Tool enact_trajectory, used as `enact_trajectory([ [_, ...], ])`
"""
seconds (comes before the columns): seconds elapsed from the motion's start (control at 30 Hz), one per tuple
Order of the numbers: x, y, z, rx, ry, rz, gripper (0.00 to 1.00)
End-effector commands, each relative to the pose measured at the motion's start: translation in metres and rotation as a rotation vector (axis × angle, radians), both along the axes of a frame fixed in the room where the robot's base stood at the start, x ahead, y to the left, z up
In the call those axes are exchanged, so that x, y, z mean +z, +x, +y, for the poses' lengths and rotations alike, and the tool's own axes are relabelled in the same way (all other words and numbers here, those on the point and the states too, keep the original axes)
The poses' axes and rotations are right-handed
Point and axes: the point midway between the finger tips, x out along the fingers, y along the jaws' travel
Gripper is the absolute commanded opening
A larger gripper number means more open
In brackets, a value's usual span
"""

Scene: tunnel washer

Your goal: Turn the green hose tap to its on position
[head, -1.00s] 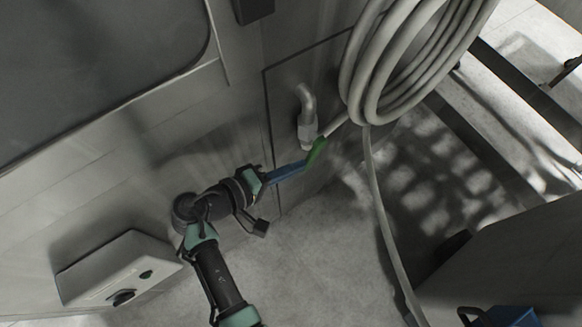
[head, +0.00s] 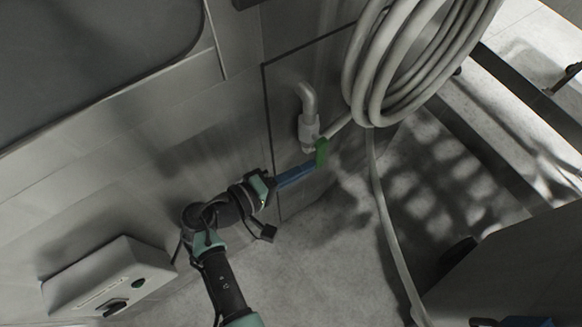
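The green tap handle (head: 321,152) shows in the head view at the lower end of a grey bent pipe (head: 308,105) on the wall panel. It stands close to upright in the picture, just right of the pipe's end. My gripper (head: 312,164) has blue fingers and reaches in from the left. Its fingertips are at the lower part of the green handle and seem to touch it. The fingers are seen edge-on, so I cannot tell whether they are open or shut on the handle.
A coiled pale hose (head: 385,85) hangs right of the tap, and its free length (head: 388,225) runs down to the floor. A grey control box (head: 108,278) is at the lower left. Open floor lies below the tap.

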Motion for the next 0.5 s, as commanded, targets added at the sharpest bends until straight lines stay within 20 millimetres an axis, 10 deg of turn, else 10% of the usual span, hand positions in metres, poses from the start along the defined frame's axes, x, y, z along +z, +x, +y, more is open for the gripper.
enact_trajectory([
  [0.5, 0.0001, -0.0023, 0.0004, -0.007, 0.002, 0.002, 0.00],
])
